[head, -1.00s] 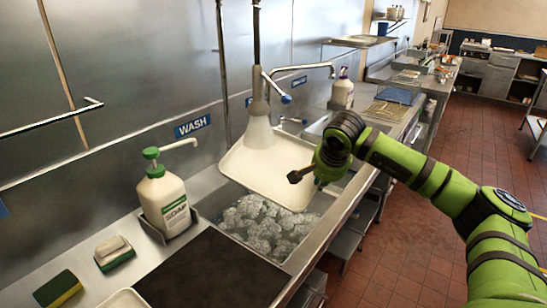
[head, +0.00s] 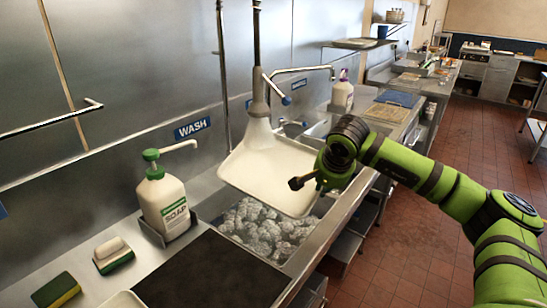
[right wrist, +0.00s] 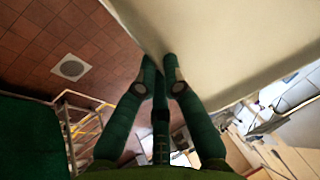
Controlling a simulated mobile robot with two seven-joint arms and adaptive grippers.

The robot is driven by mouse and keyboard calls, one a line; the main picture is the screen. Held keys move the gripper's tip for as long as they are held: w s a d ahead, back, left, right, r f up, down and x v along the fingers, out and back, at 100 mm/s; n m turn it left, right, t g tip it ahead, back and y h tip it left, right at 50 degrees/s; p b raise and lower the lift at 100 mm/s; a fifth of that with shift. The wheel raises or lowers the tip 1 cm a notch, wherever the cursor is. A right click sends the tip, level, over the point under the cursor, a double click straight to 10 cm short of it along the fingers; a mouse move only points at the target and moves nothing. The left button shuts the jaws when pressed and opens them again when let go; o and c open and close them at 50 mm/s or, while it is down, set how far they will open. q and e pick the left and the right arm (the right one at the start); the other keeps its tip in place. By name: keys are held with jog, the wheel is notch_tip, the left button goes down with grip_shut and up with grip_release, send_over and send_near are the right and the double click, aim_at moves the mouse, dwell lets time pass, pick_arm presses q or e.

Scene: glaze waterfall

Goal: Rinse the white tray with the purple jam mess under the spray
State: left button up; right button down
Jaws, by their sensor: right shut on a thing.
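The white tray (head: 268,180) is tilted above the wash sink, under the spray head (head: 259,108). A pale cone of water (head: 260,133) meets its upper, far part. Its visible face looks cream-white, and I see no purple on it. My right gripper (head: 318,172) is shut on the tray's right edge. In the right wrist view the fingers (right wrist: 161,75) close on the rim of the tray (right wrist: 225,50), which fills the upper right. My left gripper is not in view.
Foam fills the wash sink (head: 262,228) below the tray. A soap bottle (head: 164,203) stands left of the sink. Sponges (head: 113,255) lie at the lower left, near a dark mat (head: 210,275). A faucet (head: 300,70) and a spray bottle (head: 342,93) are behind.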

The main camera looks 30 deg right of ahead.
jog(key=shift+r, duration=0.15)
dwell(0.4)
jog(key=s+a+r+p, duration=0.1)
jog(key=s+a+r, duration=0.1)
jog(key=s+r, duration=0.1)
jog(key=shift+s+r, duration=0.4)
jog(key=shift+s, duration=0.4)
jog(key=shift+a, duration=0.1)
